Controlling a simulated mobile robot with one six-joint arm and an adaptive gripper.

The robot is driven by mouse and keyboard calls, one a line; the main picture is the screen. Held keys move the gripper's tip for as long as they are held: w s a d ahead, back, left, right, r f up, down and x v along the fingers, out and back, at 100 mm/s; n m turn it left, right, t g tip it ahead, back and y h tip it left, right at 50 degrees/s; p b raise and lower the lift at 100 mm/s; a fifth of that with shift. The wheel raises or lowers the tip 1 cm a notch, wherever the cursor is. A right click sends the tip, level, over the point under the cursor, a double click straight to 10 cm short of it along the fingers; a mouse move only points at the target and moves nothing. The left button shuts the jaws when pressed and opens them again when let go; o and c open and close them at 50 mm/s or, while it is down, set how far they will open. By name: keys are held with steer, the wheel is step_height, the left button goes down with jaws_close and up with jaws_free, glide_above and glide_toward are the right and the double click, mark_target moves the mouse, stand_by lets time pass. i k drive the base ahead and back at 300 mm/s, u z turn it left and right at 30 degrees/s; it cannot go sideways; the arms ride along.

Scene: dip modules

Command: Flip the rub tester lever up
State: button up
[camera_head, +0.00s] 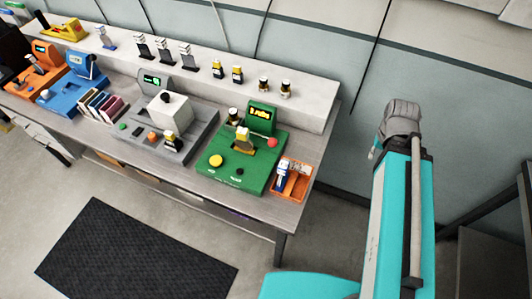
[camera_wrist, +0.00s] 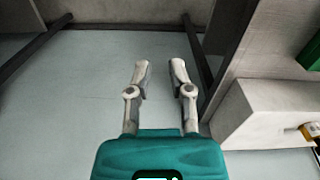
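The green rub tester (camera_head: 222,178) sits at the right end of the bench, with a lit display (camera_head: 261,113) in yellow characters. Its lever, a thin arm with a red knob (camera_head: 272,142), sticks out to the right below the display and looks roughly level. A yellow-topped piece (camera_head: 243,138) stands on the tester's middle, and a round yellow button (camera_head: 216,160) is at its front. My gripper (camera_wrist: 160,63) is open and empty in the wrist view, in front of a bare pale surface. A green edge (camera_wrist: 312,52) shows there at far right; I cannot tell if it is the tester.
An orange tray (camera_head: 292,190) with small items sits right of the tester. A grey machine (camera_head: 190,140) is to its left. Small bottles (camera_head: 263,84) stand on the raised shelf (camera_head: 310,108) behind.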

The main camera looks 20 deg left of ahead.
mark_target(272, 142)
steer(key=u, duration=0.65)
steer(key=k, duration=1.4)
steer(key=z, duration=0.15)
